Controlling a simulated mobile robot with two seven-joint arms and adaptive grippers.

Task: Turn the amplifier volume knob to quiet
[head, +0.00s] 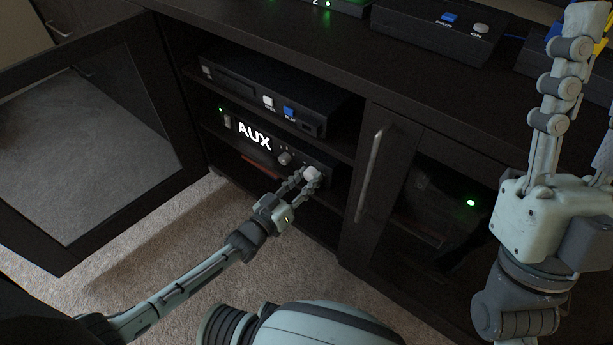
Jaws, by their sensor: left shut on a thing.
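The amplifier (238,126) is a black box with a glowing white AUX readout, on the middle shelf of the open cabinet bay. A small grey knob (285,158) is on its front, right of the readout. A larger pale knob (311,173), which looks like the volume knob, is further right. My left gripper (308,180) is shut on this larger knob. Its fingers partly hide the knob, and I cannot read its setting. My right gripper (577,45) is raised at the right edge, away from the amplifier.
A glass cabinet door (85,130) stands open on the left. A black device (265,95) with white and blue buttons is on the shelf above. A closed glass door with a metal handle (369,175) is on the right. More devices (440,32) stand on top.

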